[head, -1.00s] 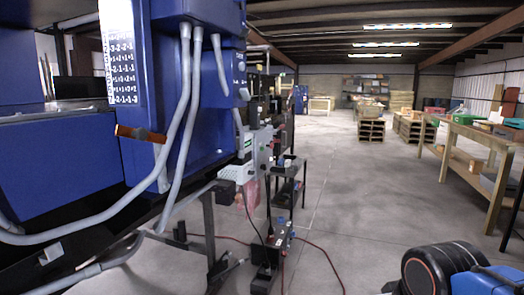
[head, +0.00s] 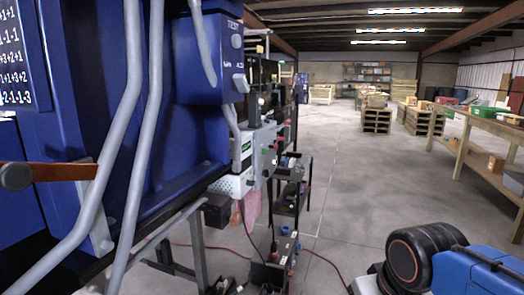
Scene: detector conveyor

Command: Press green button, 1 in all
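I cannot make out a green button in the head view. A blue machine (head: 185,130) stands close on the left. On it is a blue control box (head: 205,75) with the word TEST and small grey knobs on its right face. Beyond it a grey box (head: 262,150) carries a small green patch, too small to tell whether it is a label or a button. My gripper is not in view; only blue and black parts of my arm show at the lower right.
Grey conduits (head: 143,150) and an orange-brown lever (head: 60,172) stick out from the machine at the left. A black cart (head: 290,195) and red cables lie beyond it. A wooden workbench (head: 480,125) stands at the right. The concrete floor (head: 350,170) between is open.

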